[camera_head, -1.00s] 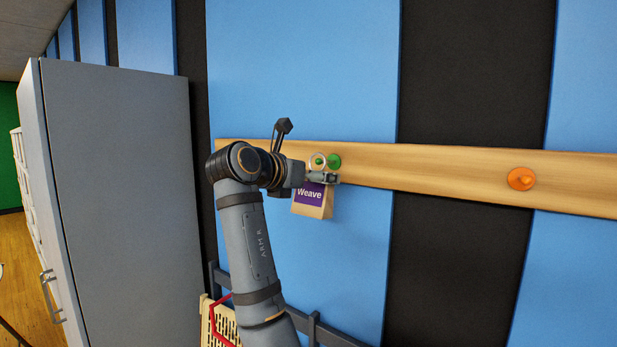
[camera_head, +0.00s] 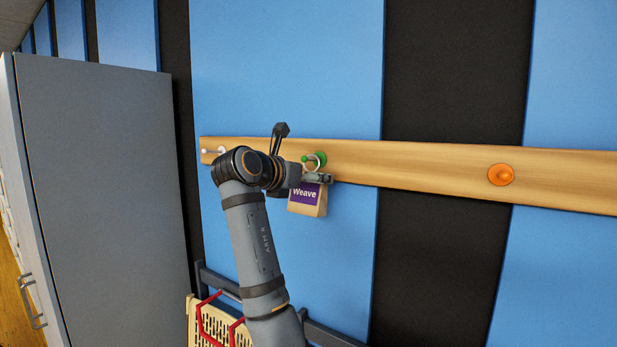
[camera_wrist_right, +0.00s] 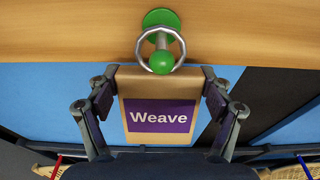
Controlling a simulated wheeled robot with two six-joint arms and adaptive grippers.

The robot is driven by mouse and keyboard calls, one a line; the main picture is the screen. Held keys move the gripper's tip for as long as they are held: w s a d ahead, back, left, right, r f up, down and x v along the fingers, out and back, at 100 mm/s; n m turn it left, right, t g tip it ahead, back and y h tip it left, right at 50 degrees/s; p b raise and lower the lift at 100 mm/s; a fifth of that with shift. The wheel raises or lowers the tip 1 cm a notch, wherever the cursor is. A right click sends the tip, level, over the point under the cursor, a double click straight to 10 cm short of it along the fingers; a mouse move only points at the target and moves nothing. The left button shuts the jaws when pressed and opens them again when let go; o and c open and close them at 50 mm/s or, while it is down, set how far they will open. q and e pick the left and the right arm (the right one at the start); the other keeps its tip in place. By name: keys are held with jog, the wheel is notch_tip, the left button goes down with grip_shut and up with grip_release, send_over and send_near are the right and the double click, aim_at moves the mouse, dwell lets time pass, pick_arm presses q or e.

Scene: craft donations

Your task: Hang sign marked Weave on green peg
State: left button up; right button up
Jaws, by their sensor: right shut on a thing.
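The Weave sign (camera_head: 306,197) is a tan block with a purple label and a metal ring on top. It also shows upright in the right wrist view (camera_wrist_right: 160,140). My right gripper (camera_head: 326,178) is shut on the sign, with a finger on each side of it in the wrist view (camera_wrist_right: 160,100). The green peg (camera_head: 320,158) sticks out of the wooden rail. The sign's ring (camera_wrist_right: 139,50) appears to be around the peg's shaft, between its round knob (camera_wrist_right: 161,62) and its base. My left gripper is not in view.
The wooden rail (camera_head: 420,168) runs across the blue and black wall. An orange peg (camera_head: 501,175) is to the right and a white peg (camera_head: 207,151) at the left end. A grey cabinet (camera_head: 95,170) stands left. A cream slotted basket (camera_head: 205,325) is below.

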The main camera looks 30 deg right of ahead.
jog(key=o, duration=1.3)
